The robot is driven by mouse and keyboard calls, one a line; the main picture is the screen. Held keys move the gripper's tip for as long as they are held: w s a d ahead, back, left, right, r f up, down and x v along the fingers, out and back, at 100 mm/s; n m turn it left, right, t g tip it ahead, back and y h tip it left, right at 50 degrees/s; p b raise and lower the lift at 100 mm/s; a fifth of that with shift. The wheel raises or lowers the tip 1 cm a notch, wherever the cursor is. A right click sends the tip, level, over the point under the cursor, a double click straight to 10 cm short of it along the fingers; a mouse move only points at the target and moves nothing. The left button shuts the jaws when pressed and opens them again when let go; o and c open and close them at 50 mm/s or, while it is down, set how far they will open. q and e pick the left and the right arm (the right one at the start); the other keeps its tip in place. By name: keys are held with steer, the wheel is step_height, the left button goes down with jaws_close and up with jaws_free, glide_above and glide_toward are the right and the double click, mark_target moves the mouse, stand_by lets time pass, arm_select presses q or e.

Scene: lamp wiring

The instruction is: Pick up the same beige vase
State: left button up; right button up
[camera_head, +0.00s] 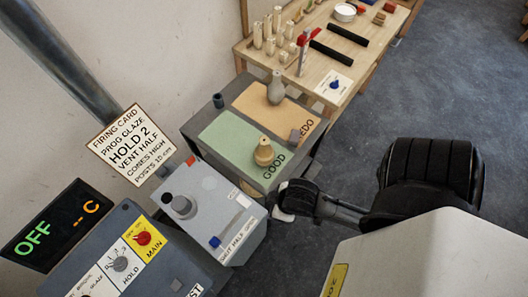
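A squat tan-beige vase (263,153) with a narrow neck stands upright on the green GOOD mat (222,136). A rounder grey-beige vase (276,89) stands upright on the orange REDO mat (252,100). I cannot tell from this view which is the same beige vase. No gripper touches either vase. A black jointed arm, which seems to be my right one, comes in from the right. Its end (293,198) is beside the mat table's near right corner, below the vases. Its fingers are not clear. My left gripper is not in view.
A grey control box (205,205) stands in front, near a kiln panel (120,265). A wooden table (325,60) with several pale pieces is behind.

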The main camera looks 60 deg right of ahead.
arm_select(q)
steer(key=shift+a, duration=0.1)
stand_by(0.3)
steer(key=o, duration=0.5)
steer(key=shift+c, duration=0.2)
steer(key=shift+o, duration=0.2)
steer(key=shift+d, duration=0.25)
